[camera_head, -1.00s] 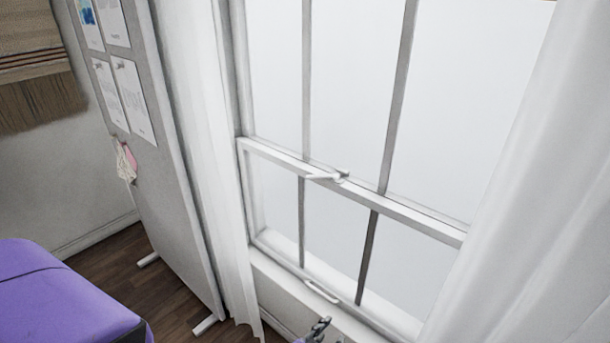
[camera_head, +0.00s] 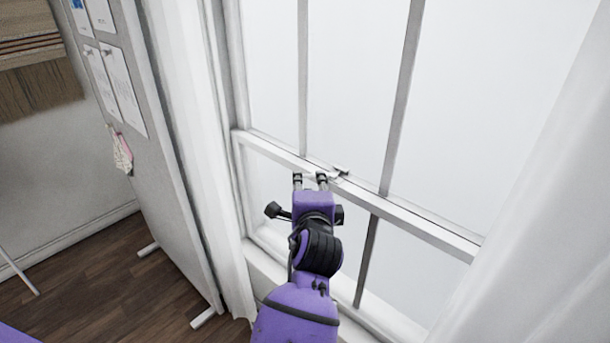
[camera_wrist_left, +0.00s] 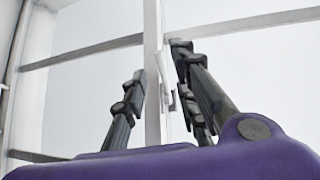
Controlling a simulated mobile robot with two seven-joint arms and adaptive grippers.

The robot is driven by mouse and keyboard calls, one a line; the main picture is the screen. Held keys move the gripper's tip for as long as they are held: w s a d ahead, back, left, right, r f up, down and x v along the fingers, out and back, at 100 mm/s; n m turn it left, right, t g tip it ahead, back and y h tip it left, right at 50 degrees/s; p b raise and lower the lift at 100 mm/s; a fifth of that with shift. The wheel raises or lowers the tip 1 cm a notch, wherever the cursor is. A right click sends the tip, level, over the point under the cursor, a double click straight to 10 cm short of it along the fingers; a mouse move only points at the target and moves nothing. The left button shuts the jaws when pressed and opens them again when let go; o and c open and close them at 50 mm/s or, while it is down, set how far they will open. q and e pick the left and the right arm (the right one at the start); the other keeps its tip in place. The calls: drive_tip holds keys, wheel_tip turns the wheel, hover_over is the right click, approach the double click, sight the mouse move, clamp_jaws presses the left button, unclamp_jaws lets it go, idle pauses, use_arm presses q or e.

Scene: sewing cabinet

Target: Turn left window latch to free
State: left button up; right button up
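In the left wrist view, the open fingers (camera_wrist_left: 159,62) stand either side of a white window bar, and a small pale piece, perhaps the latch, shows beside the right finger. I cannot tell whether a finger touches the lever. My right gripper is not in view.
The white meeting rail (camera_head: 425,229) crosses the window below tall panes. White curtains hang at left (camera_head: 190,130) and right (camera_head: 545,200). A grey pinboard (camera_head: 165,185) with papers stands at left on a dark wood floor (camera_head: 110,285).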

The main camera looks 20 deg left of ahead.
sight(308, 176)
use_arm(q)
drive_tip(key=shift+x, duration=3.2)
clamp_jaws()
